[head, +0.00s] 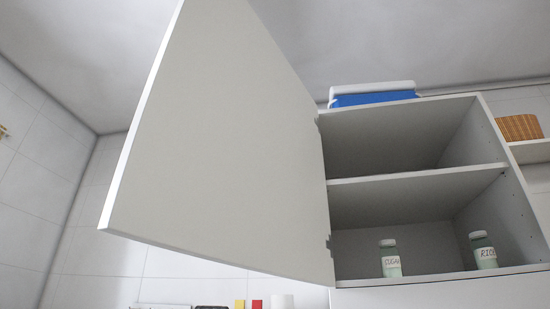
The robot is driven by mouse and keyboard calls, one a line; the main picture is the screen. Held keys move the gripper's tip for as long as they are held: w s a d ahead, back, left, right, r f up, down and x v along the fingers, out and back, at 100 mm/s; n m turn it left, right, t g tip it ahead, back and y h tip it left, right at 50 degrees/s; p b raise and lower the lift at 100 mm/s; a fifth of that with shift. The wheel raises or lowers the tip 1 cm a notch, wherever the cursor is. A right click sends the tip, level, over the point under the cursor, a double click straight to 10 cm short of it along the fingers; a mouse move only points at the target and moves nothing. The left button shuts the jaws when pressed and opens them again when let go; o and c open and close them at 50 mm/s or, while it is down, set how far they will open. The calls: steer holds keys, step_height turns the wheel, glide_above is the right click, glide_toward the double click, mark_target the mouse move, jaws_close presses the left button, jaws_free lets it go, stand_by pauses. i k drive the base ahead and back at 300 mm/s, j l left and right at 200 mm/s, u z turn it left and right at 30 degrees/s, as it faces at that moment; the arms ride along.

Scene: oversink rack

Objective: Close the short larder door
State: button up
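The larder door (225,130) is a plain pale panel in the head view. It stands wide open, swung out towards me and to the left, on hinges at the left side of the cabinet. The larder cabinet (415,178) is white with two compartments split by one shelf. Its upper compartment looks empty. Two jars stand in the lower one: a sugar jar (390,262) near the middle and a jar with a partly cut-off label (483,254) at the right. My gripper is not in view.
A blue box with a white lid (373,95) sits on top of the cabinet. A wicker basket (520,127) rests on an open shelf (530,151) at the right. Small items, including a red one (257,304), show below the door. Tiled walls stand behind and at the left.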

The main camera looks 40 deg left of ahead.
mark_target(221, 160)
steer(key=k+j, duration=0.1)
steer(key=j, duration=0.3)
steer(key=k+j+z, duration=0.1)
steer(key=j, duration=0.3)
steer(key=k+j, duration=0.2)
steer(key=j, duration=0.15)
steer(key=i+j+z, duration=0.05)
